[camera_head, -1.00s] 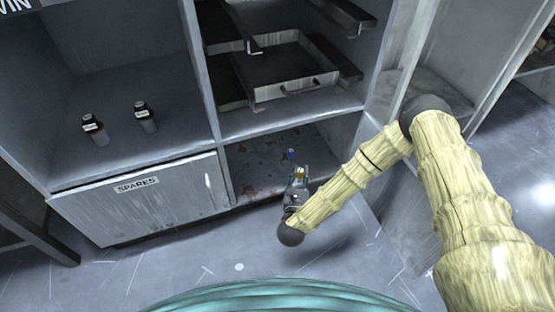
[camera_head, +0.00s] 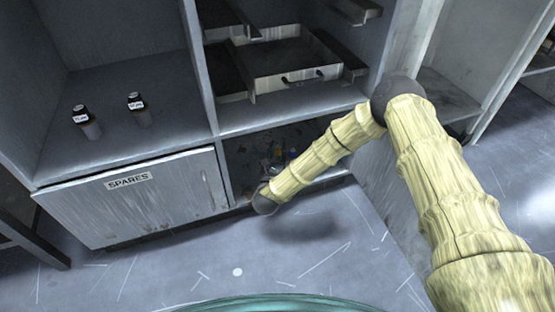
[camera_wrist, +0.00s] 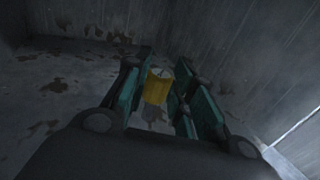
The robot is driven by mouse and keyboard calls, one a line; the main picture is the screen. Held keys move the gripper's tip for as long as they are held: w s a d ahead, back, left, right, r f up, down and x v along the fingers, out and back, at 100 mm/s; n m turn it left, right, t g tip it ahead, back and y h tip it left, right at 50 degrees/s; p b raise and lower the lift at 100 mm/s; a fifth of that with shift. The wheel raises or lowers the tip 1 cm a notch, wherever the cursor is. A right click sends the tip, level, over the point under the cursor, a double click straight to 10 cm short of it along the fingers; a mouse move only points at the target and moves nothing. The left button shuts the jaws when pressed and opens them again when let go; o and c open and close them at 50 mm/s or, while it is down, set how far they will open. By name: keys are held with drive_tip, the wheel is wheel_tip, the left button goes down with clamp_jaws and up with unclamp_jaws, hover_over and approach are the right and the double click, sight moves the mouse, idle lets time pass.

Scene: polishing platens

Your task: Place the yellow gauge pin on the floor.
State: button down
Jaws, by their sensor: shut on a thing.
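The yellow gauge pin (camera_wrist: 156,88) stands between the teal fingers of my gripper (camera_wrist: 160,84) in the wrist view, and the gripper is shut on it. The gripper is inside the dark lower compartment of the cabinet. In the head view my wrist hides most of the gripper, and only a small yellow-orange spot shows there. Whether the pin's lower end touches the compartment bottom (camera_wrist: 50,110) cannot be told. The room floor (camera_head: 330,250) is grey and scratched, in front of the cabinet.
A closed door marked SPARES (camera_head: 130,195) is left of the compartment. Two dark-capped bottles (camera_head: 86,122) (camera_head: 138,110) stand on the shelf above it. A metal tray (camera_head: 285,72) sits above the compartment. The floor in front is clear. A small blue thing shows in the compartment, unclear.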

sight(278, 156)
drive_tip(key=shift+f+b, duration=1.15)
drive_tip(key=shift+f, duration=0.6)
drive_tip(key=shift+f, duration=0.2)
drive_tip(key=c, duration=1.2)
unclamp_jaws()
drive_tip(key=shift+r, duration=0.2)
drive_tip(key=shift+s+a, duration=0.1)
drive_tip(key=shift+s, duration=0.05)
drive_tip(key=p+v, duration=0.6)
drive_tip(key=v, duration=0.5)
drive_tip(key=shift+s, duration=0.3)
